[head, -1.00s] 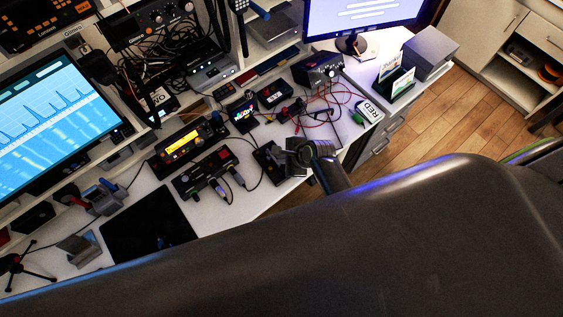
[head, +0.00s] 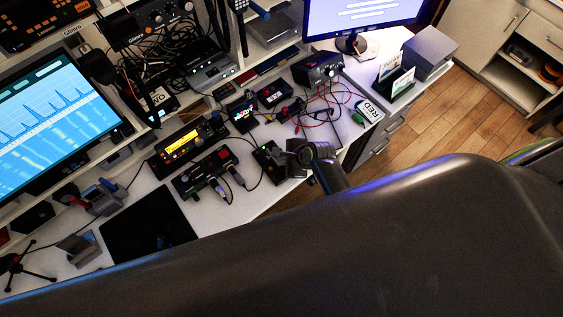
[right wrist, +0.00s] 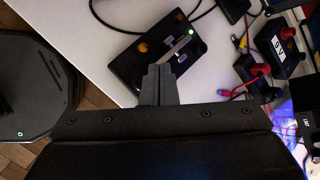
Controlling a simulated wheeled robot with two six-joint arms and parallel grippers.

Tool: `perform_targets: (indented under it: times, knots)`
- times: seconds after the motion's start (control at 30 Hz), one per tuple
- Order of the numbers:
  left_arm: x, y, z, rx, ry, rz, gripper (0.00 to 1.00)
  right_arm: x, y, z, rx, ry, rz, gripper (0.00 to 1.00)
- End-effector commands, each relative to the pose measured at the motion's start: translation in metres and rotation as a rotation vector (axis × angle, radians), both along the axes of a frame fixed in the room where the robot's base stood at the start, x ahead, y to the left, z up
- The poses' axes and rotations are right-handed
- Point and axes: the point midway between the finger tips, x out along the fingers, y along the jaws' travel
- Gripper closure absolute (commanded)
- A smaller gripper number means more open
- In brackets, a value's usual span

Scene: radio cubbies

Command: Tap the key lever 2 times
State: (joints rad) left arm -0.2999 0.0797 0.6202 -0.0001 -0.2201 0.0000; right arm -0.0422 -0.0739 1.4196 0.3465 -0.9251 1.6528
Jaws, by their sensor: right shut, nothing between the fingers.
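The key is a black base (right wrist: 136,62) with orange-brown knobs, a pale metal lever (right wrist: 180,46) and a lit green light, seen in the right wrist view. In the head view the key (head: 265,160) stands near the desk's front edge. My right gripper (right wrist: 160,72) is shut and empty, with its fingertips over the near side of the key, close to the lever. In the head view the right gripper (head: 288,152) is just right of the key. I cannot tell whether the fingertips touch the lever. My left gripper is not in view.
A yellow-lit radio (head: 184,145) and a black box with plugged cables (head: 205,172) stand left of the key. Red leads (head: 318,116) and small devices lie behind it. A black mat (head: 148,229) lies at the front left. The wood floor is to the right.

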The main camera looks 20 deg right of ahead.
Motion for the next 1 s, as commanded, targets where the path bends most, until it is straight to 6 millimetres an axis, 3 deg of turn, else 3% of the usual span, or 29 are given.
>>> perform_targets:
  times: [0.27, 0.57, 1.0]
  knots:
    - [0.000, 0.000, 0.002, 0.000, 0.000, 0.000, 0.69, 0.000, 0.000, 0.002, 0.000, 0.000, 0.000, 1.00]
    - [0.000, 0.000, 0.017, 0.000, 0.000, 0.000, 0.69, 0.004, 0.002, 0.017, 0.000, 0.000, 0.000, 1.00]
    - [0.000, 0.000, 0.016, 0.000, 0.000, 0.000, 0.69, 0.006, 0.002, 0.022, 0.001, -0.002, 0.000, 1.00]
